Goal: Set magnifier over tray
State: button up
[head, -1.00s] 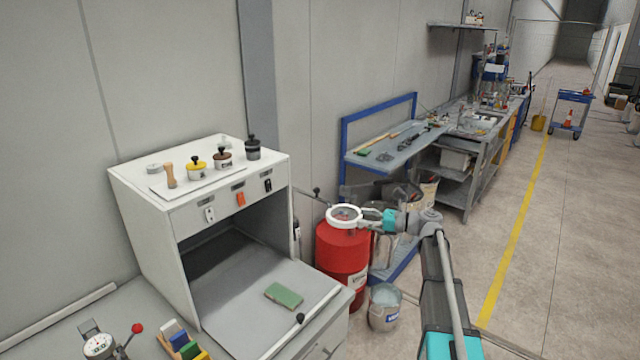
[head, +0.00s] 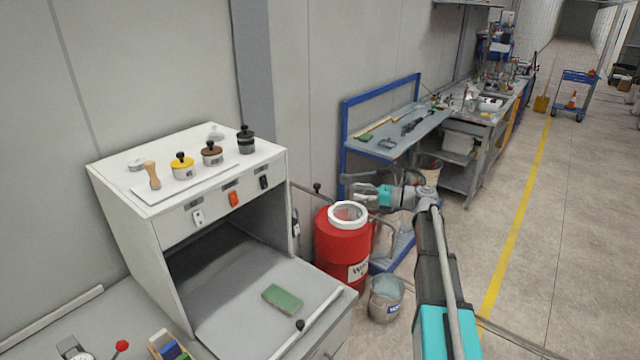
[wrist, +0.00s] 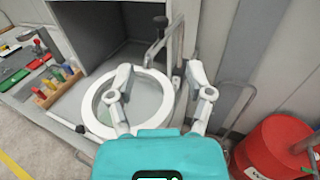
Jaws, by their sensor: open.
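The magnifier is a white ring (head: 347,214) with a clear lens. In the head view it appears in front of the top of the red drum, on a jointed arm (head: 305,189) by the cabinet. Contact cannot be told. A grey work surface (head: 235,320), possibly the tray, extends before the cabinet with a green block (head: 283,299) on it.
A white cabinet (head: 150,225) carries several knobbed weights. A red drum (head: 342,250) and a bucket (head: 386,298) stand right of the bench. A wooden rack of coloured blocks (wrist: 55,85) sits at the wrist view's left. Open floor lies to the right.

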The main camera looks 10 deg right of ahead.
aim_at(317, 184)
jog(key=shift+w, duration=0.1)
jog(key=x, duration=1.3)
jog(key=shift+a+r, duration=0.1)
jog(key=shift+a, duration=0.1)
grip_shut()
dwell(0.4)
